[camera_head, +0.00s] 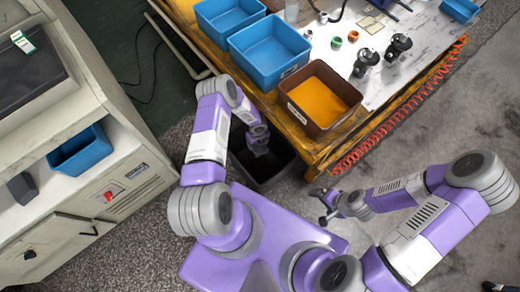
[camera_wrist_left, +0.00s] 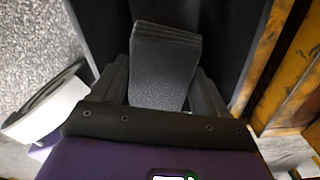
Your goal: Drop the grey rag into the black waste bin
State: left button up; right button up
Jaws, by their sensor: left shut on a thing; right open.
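The grey rag (camera_wrist_left: 165,70) looks like a dark, folded, textured block. My left gripper (camera_head: 257,138) is shut on it, with a finger on each side in the left wrist view. In the head view the rag (camera_head: 260,150) shows as a small dark patch under the gripper. The black waste bin (camera_head: 283,168) stands on the floor beside the table, and the gripper with the rag is over its opening. Dark bin walls (camera_wrist_left: 230,40) show around the rag in the left wrist view. My right gripper (camera_head: 326,205) is open and empty, right of the bin.
A yellow-edged worktable (camera_head: 312,158) borders the bin, with a brown box of orange contents (camera_head: 320,100) near its corner. Blue bins (camera_head: 268,48) and motor parts (camera_head: 395,48) stand on it. A beige cabinet (camera_head: 120,190) with a blue tray (camera_head: 80,152) is at left.

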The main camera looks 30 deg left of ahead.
pick_arm(q)
notch_tip(320, 180, down, 6)
jog(key=b, duration=0.4)
jog(key=o, duration=0.9)
pick_arm(e)
notch_tip(320, 180, down, 4)
jog(key=shift+r, duration=0.1)
pick_arm(q)
jog(key=shift+o, duration=0.2)
